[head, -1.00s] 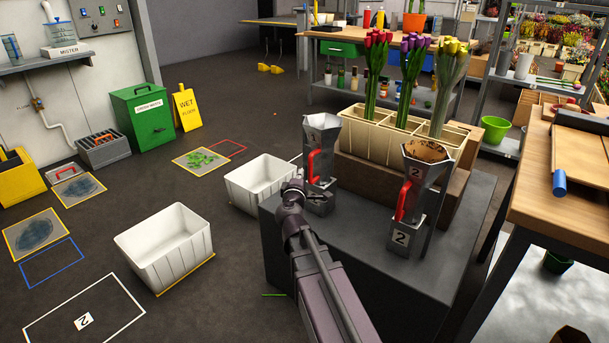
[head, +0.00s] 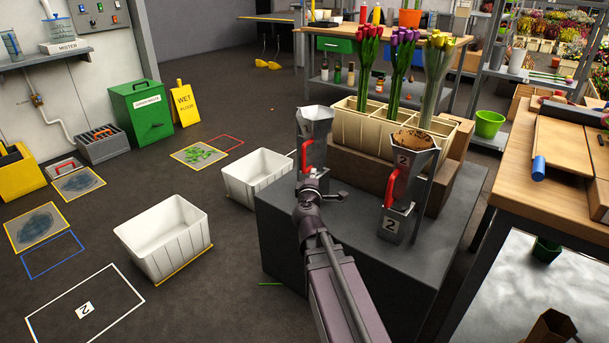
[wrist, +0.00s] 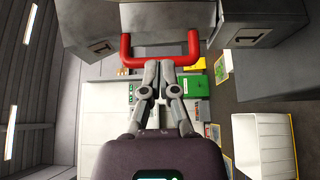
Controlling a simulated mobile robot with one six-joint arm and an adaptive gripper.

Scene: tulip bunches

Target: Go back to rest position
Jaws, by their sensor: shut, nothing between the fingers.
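My gripper (wrist: 160,75) is shut and empty in the wrist view, its fingertips together at the red handle (wrist: 160,50) of the grey dispenser marked 1; I cannot tell if they touch it. Dispenser 2 (head: 413,155), with brown contents and a red handle (head: 391,187), stands to the right on the same dark grey table (head: 275,225).
Red, purple and yellow tulips stand in a cream divided crate (head: 350,130) behind the dispensers. Two white bins (head: 165,240) (head: 258,178) stand on the floor to the left. A wooden bench (head: 500,190) is at the right.

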